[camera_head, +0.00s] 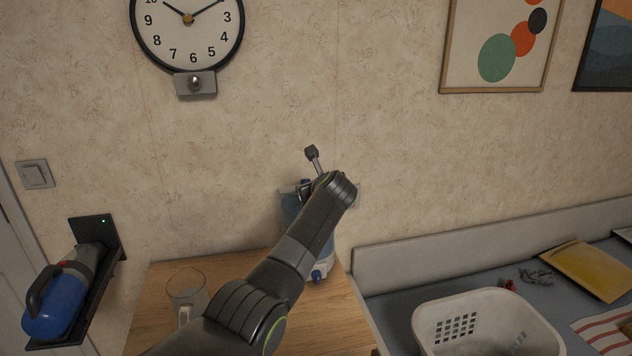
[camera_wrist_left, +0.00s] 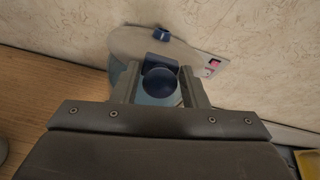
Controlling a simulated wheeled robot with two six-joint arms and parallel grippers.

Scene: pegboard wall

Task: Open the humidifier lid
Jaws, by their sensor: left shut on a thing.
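The humidifier (camera_head: 291,208) stands on the wooden table against the wall, with a light blue body and a white base. My left arm hides much of it in the head view. In the left wrist view its grey round lid (camera_wrist_left: 128,42) lies beyond the fingers. A dark blue round knob (camera_wrist_left: 160,82) sits between the two fingers of my left gripper (camera_wrist_left: 160,90), which is shut on it. In the head view the fingertips are mostly hidden behind my wrist. I cannot tell whether the lid is raised. My right gripper is not in view.
A clear glass mug (camera_head: 187,290) stands on the wooden table (camera_head: 225,267), left of my arm. A blue handheld vacuum (camera_head: 62,300) hangs on the left wall. A white basket (camera_head: 490,305) stands at the right. A wall socket plate (camera_wrist_left: 211,66) is close behind the lid.

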